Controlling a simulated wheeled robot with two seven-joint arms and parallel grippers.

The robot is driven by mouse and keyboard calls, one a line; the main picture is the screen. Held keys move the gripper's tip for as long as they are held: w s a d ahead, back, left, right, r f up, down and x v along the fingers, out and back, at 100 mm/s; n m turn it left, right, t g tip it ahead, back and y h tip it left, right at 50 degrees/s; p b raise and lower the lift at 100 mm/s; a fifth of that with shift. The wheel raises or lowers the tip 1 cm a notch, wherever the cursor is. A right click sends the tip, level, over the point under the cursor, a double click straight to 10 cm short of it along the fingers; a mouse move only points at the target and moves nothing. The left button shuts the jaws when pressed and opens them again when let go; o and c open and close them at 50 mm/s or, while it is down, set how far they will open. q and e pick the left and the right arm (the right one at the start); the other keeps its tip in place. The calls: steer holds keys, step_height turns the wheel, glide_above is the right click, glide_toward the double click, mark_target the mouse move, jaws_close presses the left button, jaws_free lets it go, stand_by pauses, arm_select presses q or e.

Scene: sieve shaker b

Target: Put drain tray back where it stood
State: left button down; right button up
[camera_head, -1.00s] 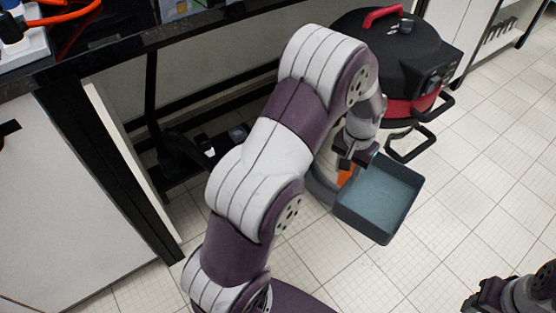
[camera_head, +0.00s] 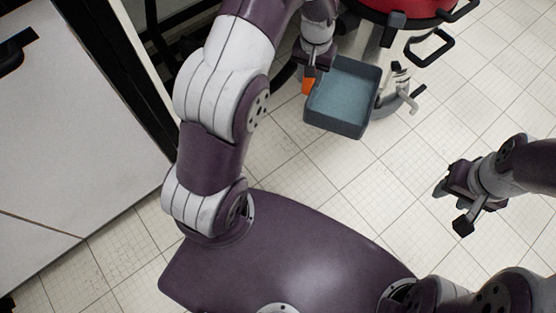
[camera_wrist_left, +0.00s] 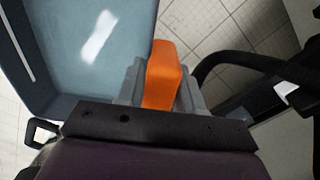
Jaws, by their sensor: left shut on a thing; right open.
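The drain tray (camera_head: 345,92) is a blue-grey open box with an orange handle (camera_head: 308,86) on its left side. My left gripper (camera_head: 314,66) is shut on that handle and holds the tray, which looks empty, in front of the red and black machine. In the left wrist view the orange handle (camera_wrist_left: 163,75) sits between the grey fingers, and the tray (camera_wrist_left: 85,45) extends to the upper left. I cannot tell whether the tray touches anything below it. My right gripper (camera_head: 451,208) is open and empty over the floor at the right.
The red machine (camera_head: 398,12) on a pale stand (camera_head: 393,75) is behind the tray, with black handles (camera_head: 430,48) jutting right. A white cabinet (camera_head: 70,130) and dark bench frame stand at the left. The tiled floor (camera_head: 340,190) in front of the tray is clear.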

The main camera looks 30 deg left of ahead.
arm_select(q)
steer(key=a+f+n+b, duration=0.3)
steer(key=a+f+n, duration=0.1)
steer(key=f, duration=0.7)
steer(key=s+a+f+n+b, duration=0.1)
steer(key=a+f+n+b, duration=0.2)
steer(key=f, duration=0.8)
steer(key=a+f+n+b, duration=0.2)
steer(key=a+f+n, duration=0.25)
steer(key=f, duration=0.65)
steer(key=shift+n, duration=0.25)
steer(key=s+f+b, duration=0.3)
steer(key=s, duration=0.1)
steer(key=s+d+f+b, duration=0.1)
steer(key=s+f+b, duration=0.2)
steer(key=s+f, duration=0.1)
steer(key=s+f+b, duration=0.3)
steer(key=f, duration=0.1)
steer(key=shift+s+d, duration=0.35)
steer(key=shift+s, duration=0.05)
steer(key=shift+r, duration=0.2)
steer(key=shift+f, duration=0.1)
steer(key=c, duration=0.7)
jaws_free()
